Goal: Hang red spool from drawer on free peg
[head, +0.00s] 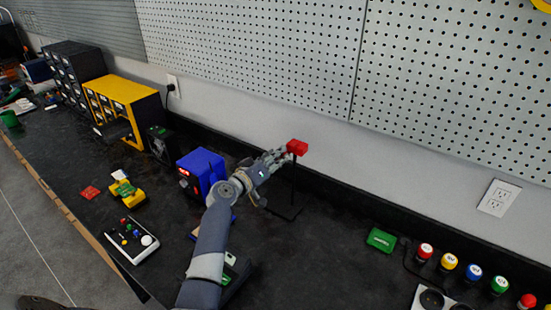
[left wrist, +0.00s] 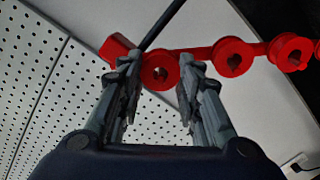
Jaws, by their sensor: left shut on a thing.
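My left gripper (head: 284,156) is at the top of a thin black stand (head: 293,185) on the bench, in front of the pegboard wall. In the left wrist view my left gripper (left wrist: 160,75) is shut on a red spool (left wrist: 151,66), whose round end with a dark hole shows between the fingers. Other red ring-shaped parts (left wrist: 232,57) line up to its right, and a black rod passes above. In the head view the red mass (head: 297,147) is small; I cannot tell spool from stand there, nor whether the spool is on a peg. The right gripper is out of view.
A yellow drawer cabinet (head: 147,102) stands at the back left; one drawer (head: 117,130) appears pulled out. A blue box (head: 205,162) stands beside my left arm. A green block (head: 381,240) and several coloured buttons (head: 449,262) are at the right.

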